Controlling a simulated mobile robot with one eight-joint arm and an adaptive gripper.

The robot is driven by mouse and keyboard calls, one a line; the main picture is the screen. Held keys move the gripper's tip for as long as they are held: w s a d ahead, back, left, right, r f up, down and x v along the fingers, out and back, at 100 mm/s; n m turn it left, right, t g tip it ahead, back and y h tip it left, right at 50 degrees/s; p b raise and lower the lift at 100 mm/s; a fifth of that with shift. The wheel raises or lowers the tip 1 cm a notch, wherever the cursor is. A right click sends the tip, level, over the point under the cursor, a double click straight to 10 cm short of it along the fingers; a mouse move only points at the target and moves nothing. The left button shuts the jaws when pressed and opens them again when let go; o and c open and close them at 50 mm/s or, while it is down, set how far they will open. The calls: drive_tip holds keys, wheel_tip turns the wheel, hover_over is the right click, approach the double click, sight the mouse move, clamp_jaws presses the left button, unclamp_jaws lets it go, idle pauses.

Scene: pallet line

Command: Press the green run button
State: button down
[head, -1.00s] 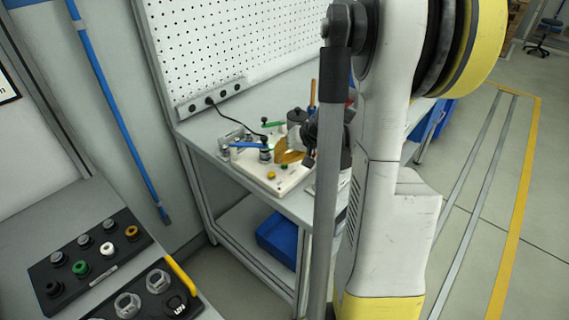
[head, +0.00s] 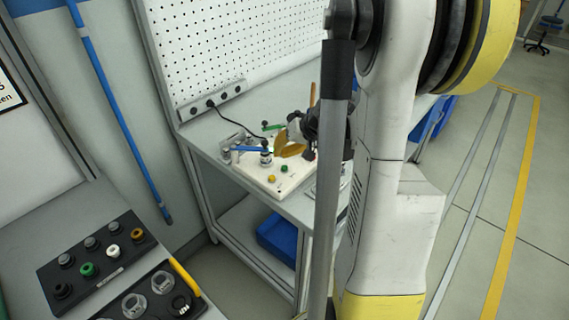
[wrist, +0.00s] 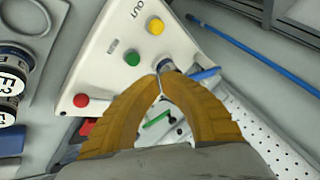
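A green button (head: 284,168) sits on a white sloped panel (head: 262,181) on the workbench, beside a yellow button (head: 271,180). In the wrist view the same green button (wrist: 132,59) lies just left of my fingertips, with the yellow button (wrist: 155,26) above it and a red button (wrist: 81,100) to the lower left. My gripper (wrist: 159,76) has two ochre fingers whose tips meet, with nothing between them. In the head view my gripper (head: 281,147) hangs above the panel, apart from the green button. Whether the button is marked "run" cannot be read.
Another green button (head: 87,269) is on a black control box (head: 60,280) at the lower left. A blue-handled valve (head: 252,149) and a green lever (head: 272,127) stand close to my fingers. A pegboard (head: 240,50) rises behind the bench.

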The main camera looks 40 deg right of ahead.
drive_tip(key=shift+r+p, duration=0.75)
drive_tip(key=shift+r, duration=0.6)
drive_tip(key=s+a+r+n, duration=0.2)
drive_tip(key=s+a+r, duration=0.1)
drive_tip(key=a, duration=0.6)
drive_tip(key=s+a+r+n+h, duration=0.1)
drive_tip(key=s+a, duration=0.4)
drive_tip(key=a, duration=0.5)
drive_tip(key=s+a+r+n, duration=0.3)
drive_tip(key=s+a+r, duration=0.1)
drive_tip(key=a, duration=0.5)
drive_tip(key=shift+s+a+r+n, duration=0.35)
drive_tip(key=shift+a+r+n, duration=0.05)
drive_tip(key=shift+r, duration=0.3)
